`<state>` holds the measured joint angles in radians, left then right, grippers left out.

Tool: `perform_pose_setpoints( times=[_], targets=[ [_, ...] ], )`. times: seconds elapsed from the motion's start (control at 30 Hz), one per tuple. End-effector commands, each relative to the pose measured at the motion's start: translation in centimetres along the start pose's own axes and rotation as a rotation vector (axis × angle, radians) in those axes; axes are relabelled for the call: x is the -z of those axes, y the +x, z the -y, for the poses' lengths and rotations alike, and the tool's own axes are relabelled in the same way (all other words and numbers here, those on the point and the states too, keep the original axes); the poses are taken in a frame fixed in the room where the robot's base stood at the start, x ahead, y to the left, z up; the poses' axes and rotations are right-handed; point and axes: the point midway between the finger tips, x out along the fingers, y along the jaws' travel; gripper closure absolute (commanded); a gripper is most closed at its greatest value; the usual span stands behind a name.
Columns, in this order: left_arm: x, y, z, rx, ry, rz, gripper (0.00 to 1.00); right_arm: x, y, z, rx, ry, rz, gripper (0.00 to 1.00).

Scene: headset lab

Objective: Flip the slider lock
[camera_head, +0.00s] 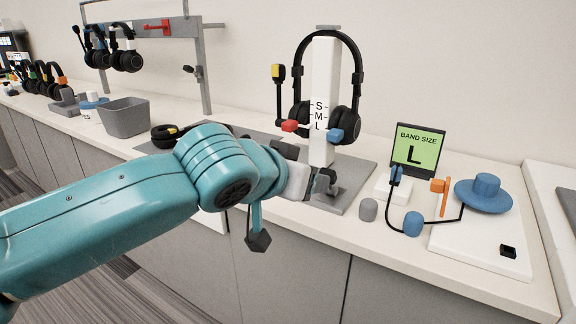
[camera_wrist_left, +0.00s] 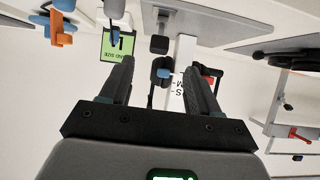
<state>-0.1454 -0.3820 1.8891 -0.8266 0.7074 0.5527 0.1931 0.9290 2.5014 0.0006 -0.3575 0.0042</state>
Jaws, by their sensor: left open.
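A black headset (camera_head: 357,70) hangs on a white stand (camera_head: 322,80) marked S, M, L. A red tab (camera_head: 289,125) and a blue tab (camera_head: 336,135) sit low on its two sides. I cannot tell which part is the slider lock. My left gripper (camera_head: 311,167) is in front of the stand's lower part and hides some of it. In the left wrist view, the open fingers (camera_wrist_left: 160,85) are apart, with the stand (camera_wrist_left: 184,75) and the blue tab (camera_wrist_left: 164,72) beyond and between them. Nothing is held. My right gripper is not in view.
A green display (camera_head: 415,147) reads BAND SIZE L. A grey bin (camera_head: 124,118) stands left. Headsets hang on a rack (camera_head: 190,30) at the back left. The counter's front edge lies below my gripper.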

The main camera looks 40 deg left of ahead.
Motion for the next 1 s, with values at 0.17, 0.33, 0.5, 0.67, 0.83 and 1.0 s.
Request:
perform_pose_setpoints(
  times=[0.17, 0.33, 0.5, 0.67, 0.83, 1.0],
  targets=[
    [0.3, -3.7, -0.1, -0.003, 0.001, -0.002, 0.38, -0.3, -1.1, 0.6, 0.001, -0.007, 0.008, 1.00],
    [0.0, -5.1, 0.0, 0.000, 0.001, 0.001, 0.38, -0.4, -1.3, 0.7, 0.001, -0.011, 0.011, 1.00],
    [-0.1, -5.3, 0.0, 0.001, 0.000, 0.002, 0.38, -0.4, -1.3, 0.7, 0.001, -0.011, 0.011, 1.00],
    [-0.1, -5.3, 0.0, 0.001, 0.000, 0.002, 0.38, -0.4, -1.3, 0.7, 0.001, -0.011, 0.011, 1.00],
    [-0.1, -5.3, 0.0, 0.001, 0.000, 0.002, 0.38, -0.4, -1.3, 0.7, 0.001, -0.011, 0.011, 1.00],
    [-0.1, -5.3, 0.0, 0.001, 0.000, 0.002, 0.38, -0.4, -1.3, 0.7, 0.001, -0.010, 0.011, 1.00]
  ],
)
